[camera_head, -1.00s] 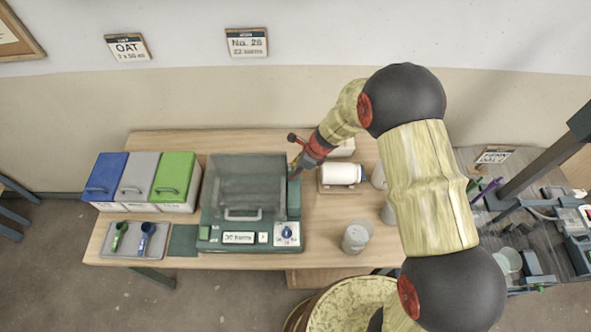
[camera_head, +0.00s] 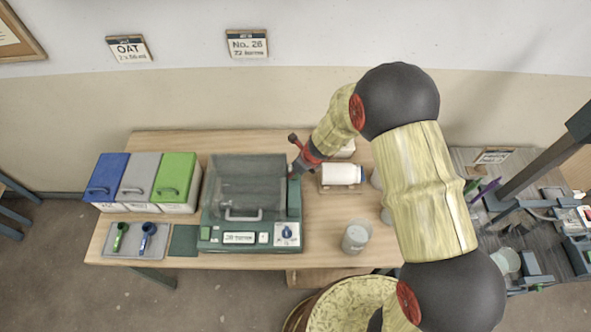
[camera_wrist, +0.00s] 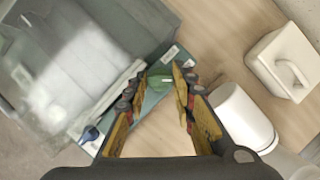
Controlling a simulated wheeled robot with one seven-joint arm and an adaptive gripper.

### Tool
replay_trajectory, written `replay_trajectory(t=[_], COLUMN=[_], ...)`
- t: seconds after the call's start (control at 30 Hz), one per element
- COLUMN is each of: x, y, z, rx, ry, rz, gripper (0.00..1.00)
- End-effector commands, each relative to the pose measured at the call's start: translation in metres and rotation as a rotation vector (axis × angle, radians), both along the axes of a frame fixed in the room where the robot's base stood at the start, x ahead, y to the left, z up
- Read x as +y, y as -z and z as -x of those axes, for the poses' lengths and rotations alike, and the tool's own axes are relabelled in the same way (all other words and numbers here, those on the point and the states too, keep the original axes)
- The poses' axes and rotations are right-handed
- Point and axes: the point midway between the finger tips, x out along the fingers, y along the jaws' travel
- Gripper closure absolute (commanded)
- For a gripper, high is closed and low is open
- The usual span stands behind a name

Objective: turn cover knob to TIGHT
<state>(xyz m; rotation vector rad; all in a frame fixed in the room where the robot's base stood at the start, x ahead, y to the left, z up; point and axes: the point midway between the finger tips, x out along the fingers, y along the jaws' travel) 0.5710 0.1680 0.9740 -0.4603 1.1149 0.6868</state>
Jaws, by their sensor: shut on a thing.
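The green machine (camera_head: 211,236) stands mid-table under a grey see-through cover (camera_head: 248,185), which is down. My gripper (camera_head: 296,172) is at the machine's right side, towards the back. In the wrist view my gripper's fingers (camera_wrist: 160,84) reach to the machine's green edge, with a pale green piece between the tips. I take this to be the cover knob, gripped there; the fingers hide much of it. A small label (camera_wrist: 170,54) lies just beyond the tips; I cannot read it. A blue dial (camera_head: 287,231) is on the front panel, apart from my gripper.
A white jar (camera_head: 341,174) lies on a stand close right of my gripper. A white lidded box (camera_wrist: 284,62) is behind it. A pale cup (camera_head: 355,238) stands to the front right. Blue, grey and green bins (camera_head: 174,180) and a tray of scoops (camera_head: 117,252) are left.

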Motion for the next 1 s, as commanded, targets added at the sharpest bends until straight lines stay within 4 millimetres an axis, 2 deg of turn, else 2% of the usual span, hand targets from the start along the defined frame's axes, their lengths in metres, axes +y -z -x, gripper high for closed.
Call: replay_trajectory(t=[0.37,0.4,0.7,1.0], x=[0.0,0.0,0.0,0.0003], y=[-0.0002,-0.0002,-0.0001,-0.0001], z=[-0.0002,-0.0002,0.0,0.0], rx=[0.0,0.0,0.0,0.0], ry=[0.048,0.048,0.046,0.041], rz=[-0.001,-0.001,-0.001,-0.001], gripper=[1.0,0.73,0.56,0.56])
